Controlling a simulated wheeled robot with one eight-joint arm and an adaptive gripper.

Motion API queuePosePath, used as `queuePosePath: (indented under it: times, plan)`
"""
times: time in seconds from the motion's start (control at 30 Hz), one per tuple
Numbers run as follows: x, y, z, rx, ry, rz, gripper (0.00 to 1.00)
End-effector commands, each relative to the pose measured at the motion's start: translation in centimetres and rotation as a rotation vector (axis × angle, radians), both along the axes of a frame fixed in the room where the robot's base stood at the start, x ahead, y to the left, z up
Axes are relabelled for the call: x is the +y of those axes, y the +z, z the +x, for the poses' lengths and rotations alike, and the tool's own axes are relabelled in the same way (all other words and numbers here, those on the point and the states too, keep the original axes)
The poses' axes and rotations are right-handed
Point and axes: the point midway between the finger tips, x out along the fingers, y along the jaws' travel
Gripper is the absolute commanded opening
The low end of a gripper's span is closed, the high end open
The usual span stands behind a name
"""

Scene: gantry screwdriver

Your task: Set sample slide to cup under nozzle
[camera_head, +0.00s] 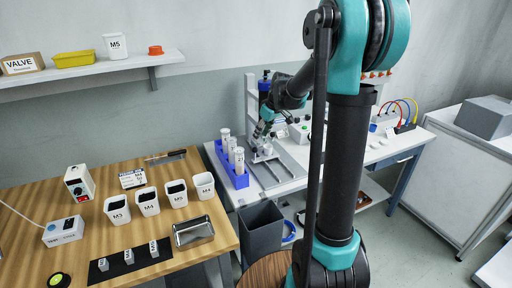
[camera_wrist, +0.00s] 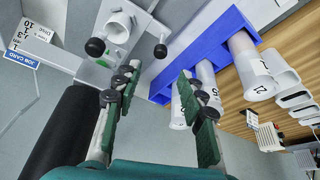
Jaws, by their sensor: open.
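My gripper (camera_wrist: 155,75) is open and empty in the wrist view, with its two green-padded fingers spread apart. A white cup-like piece (camera_wrist: 118,27) sits on a pale fixture ahead of the left finger. Black round knobs stand around it, one (camera_wrist: 95,47) at left and one (camera_wrist: 160,50) at right, both ahead of the fingertips and apart from them. In the head view my gripper (camera_head: 262,134) is over the grey fixture plate (camera_head: 282,171) on the white bench. Which part is the sample slide, and where the nozzle is, I cannot tell.
A blue rack (camera_head: 237,180) with white numbered tubes stands left of the fixture; in the wrist view the rack (camera_wrist: 205,40) is close to the right finger. A dark bin (camera_head: 262,228) stands below. A wooden table (camera_head: 60,190) with labelled cups is at left.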

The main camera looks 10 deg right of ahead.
Motion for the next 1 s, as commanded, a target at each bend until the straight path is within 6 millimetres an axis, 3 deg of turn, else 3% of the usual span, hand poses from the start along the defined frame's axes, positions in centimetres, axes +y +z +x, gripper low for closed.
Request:
queuePosePath:
  times: [0.2, 0.43, 0.87, 1.0]
  plan:
    - [1.1, -4.0, 1.3, 0.000, 0.002, -0.001, 0.41]
    - [1.9, -6.9, 2.2, 0.001, 0.000, -0.001, 0.41]
    - [2.1, -7.9, 2.5, 0.000, 0.000, 0.000, 0.41]
    - [2.1, -7.8, 2.5, 0.000, 0.000, 0.000, 0.27]
